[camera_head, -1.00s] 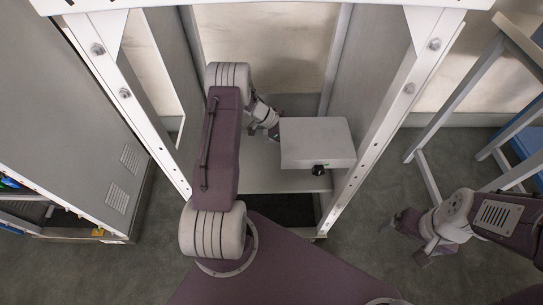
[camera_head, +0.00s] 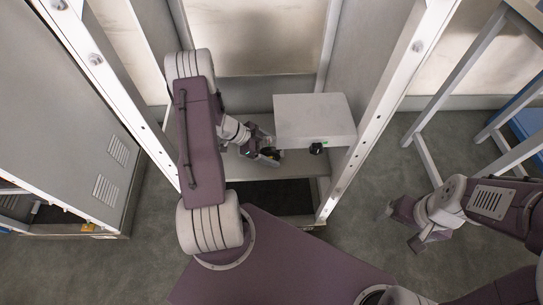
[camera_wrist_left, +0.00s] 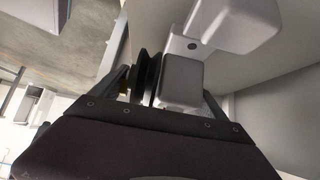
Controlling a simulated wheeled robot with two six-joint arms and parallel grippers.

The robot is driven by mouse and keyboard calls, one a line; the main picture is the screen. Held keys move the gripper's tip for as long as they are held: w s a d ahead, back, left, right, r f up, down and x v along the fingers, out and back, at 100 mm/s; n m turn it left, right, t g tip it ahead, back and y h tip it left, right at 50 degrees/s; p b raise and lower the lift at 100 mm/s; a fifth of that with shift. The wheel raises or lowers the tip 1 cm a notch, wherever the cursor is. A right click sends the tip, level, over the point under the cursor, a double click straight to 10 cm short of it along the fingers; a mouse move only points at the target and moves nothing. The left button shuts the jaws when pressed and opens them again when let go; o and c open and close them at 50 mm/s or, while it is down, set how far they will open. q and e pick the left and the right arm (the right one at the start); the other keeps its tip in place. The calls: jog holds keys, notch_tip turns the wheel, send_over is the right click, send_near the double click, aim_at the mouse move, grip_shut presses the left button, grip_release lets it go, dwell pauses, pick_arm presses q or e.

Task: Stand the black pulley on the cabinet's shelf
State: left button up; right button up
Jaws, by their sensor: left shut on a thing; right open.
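The black pulley (camera_wrist_left: 146,74) shows edge-on in the left wrist view, between dark gripper parts. My left gripper (camera_head: 268,153) is shut on it. In the head view they are small and dark, just left of the white box, and the pulley is hard to separate from the fingers there. The cabinet (camera_head: 378,85) is a white frame with grey side panels. Its grey shelf (camera_head: 262,170) lies below my left gripper; I cannot tell whether the pulley touches it. My right gripper (camera_head: 402,228) is open and empty, over the floor outside the cabinet at right.
A white box (camera_head: 315,118) with a black knob (camera_head: 316,148) at its front is close beside my left gripper. White cabinet posts stand on both sides. A grey cabinet (camera_head: 75,110) stands at left, and a grey-framed rack (camera_head: 450,85) at right.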

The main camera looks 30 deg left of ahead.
pick_arm(q)
notch_tip(320, 180, down, 4)
jog(key=shift+r+b, duration=0.15)
jog(key=shift+b, duration=0.85)
jog(key=shift+r, duration=0.15)
jog(key=o, duration=1.9)
jog(key=shift+f, duration=0.2)
jog(key=shift+o, duration=0.2)
jog(key=shift+r, duration=0.35)
jog(key=p+v, duration=0.4)
jog(key=v, duration=0.2)
jog(key=shift+a+r, duration=0.2)
jog(key=shift+r, duration=0.05)
jog(key=shift+s+a+r, duration=0.15)
jog(key=shift+s+a, duration=0.1)
jog(key=shift+r+p, duration=0.1)
jog(key=shift+p, duration=0.2)
